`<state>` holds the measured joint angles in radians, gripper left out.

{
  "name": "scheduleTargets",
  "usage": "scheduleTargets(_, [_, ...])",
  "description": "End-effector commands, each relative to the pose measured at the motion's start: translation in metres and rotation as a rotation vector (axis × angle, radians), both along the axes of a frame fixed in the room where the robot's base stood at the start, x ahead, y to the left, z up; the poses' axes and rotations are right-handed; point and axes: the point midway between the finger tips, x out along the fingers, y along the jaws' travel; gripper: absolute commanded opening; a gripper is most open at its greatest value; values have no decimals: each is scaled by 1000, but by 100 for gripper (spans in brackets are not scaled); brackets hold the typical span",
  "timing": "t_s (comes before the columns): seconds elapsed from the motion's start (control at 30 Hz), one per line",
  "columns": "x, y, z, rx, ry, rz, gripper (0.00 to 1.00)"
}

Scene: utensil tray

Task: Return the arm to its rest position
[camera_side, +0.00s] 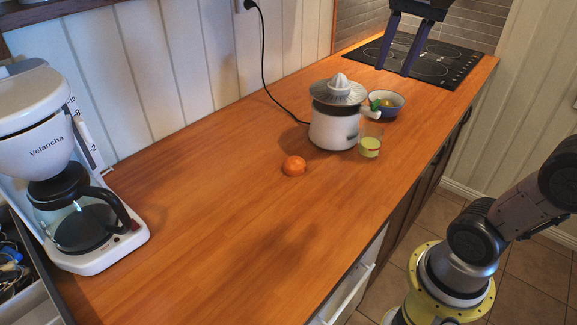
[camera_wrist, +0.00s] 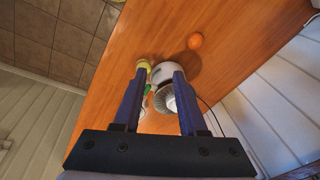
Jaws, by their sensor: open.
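My gripper (camera_side: 397,57) is at the top of the side view, its two dark blue fingers spread apart and pointing down, with nothing between them. It is in the air, above and in front of the black cooktop as the picture shows it. In the wrist view, my gripper (camera_wrist: 158,74) also has its fingers apart. Beyond them a white citrus juicer (camera_wrist: 165,98) shows, partly hidden by the fingers. My arm (camera_side: 495,225) shows at the right of the side view.
The juicer (camera_side: 335,130) stands on the wooden counter (camera_side: 220,180). A coffee maker (camera_side: 95,258) stands at left, the cooktop (camera_side: 450,70) behind. The counter's front middle is clear.

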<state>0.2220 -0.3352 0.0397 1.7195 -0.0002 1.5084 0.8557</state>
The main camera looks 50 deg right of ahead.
Motion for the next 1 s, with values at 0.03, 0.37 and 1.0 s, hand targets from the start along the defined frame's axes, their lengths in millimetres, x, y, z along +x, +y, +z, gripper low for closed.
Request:
scheduleTargets(0.03, [-15, 12, -10, -16, -25, 88, 41])
scheduleTargets(0.37, [-75, 52, -101, -169, -174, 676, 41])
scheduleTargets(1.0, [-71, 53, -143, -328, -238, 1022, 41])
